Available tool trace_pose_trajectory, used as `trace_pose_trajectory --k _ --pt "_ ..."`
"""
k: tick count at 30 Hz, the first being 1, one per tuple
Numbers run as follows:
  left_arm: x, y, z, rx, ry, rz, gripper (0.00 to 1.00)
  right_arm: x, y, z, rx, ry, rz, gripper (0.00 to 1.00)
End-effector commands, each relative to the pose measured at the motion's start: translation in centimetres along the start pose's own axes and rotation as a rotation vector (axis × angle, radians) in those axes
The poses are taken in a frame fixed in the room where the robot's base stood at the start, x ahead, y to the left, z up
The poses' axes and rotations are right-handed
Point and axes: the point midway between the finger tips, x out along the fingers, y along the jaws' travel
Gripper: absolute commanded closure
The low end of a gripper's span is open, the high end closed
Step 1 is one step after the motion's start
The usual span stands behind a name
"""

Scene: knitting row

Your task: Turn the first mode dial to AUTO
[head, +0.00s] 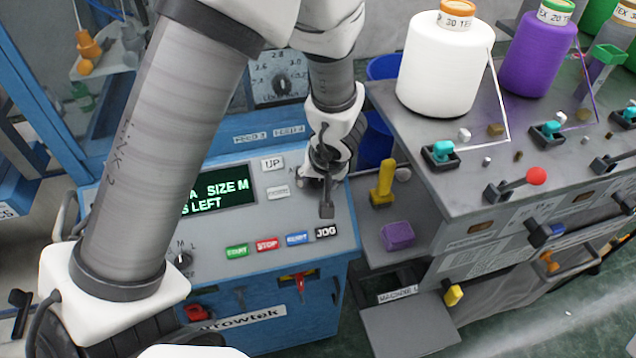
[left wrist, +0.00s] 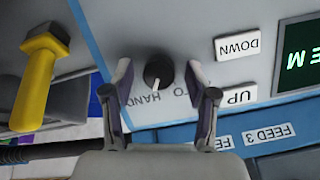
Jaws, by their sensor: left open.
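The mode dial (left wrist: 158,72) is a small round black knob on the grey panel in the left wrist view. Its white mark points down in that picture, toward the lettering, where HAND and part of another word show. My left gripper (left wrist: 158,78) is open, with one finger on each side of the dial; I cannot tell whether either touches it. In the head view, my left gripper (head: 325,185) is low over the right part of the control panel (head: 220,228) and hides the dial there.
A display (head: 215,192) and UP button (head: 272,163) lie left of the gripper. A yellow handle (head: 382,182) stands to the right. Another dial (head: 183,260) is at the panel's left. Yarn cones (head: 447,65) stand on the machine.

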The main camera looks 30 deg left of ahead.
Motion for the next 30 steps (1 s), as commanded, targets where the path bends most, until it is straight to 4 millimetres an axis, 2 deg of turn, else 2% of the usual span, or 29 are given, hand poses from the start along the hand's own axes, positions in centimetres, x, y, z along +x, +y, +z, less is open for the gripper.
trace_pose_trajectory --k 3,8,20,30 --pt "-0.1 0.0 0.0 0.0 0.0 0.0 0.43 -0.1 0.0 0.0 0.001 0.0 0.0 1.0" --pt "-0.1 0.0 0.0 0.0 0.0 0.0 1.0 -0.1 0.0 0.0 0.001 0.0 0.0 1.0" --pt "0.0 0.0 0.0 -0.021 0.001 0.005 1.0 0.1 0.0 0.0 0.001 0.0 0.0 1.0" --pt "0.2 0.0 0.1 -0.184 0.007 0.047 1.0 1.2 0.0 0.0 0.001 -0.001 0.0 1.0"
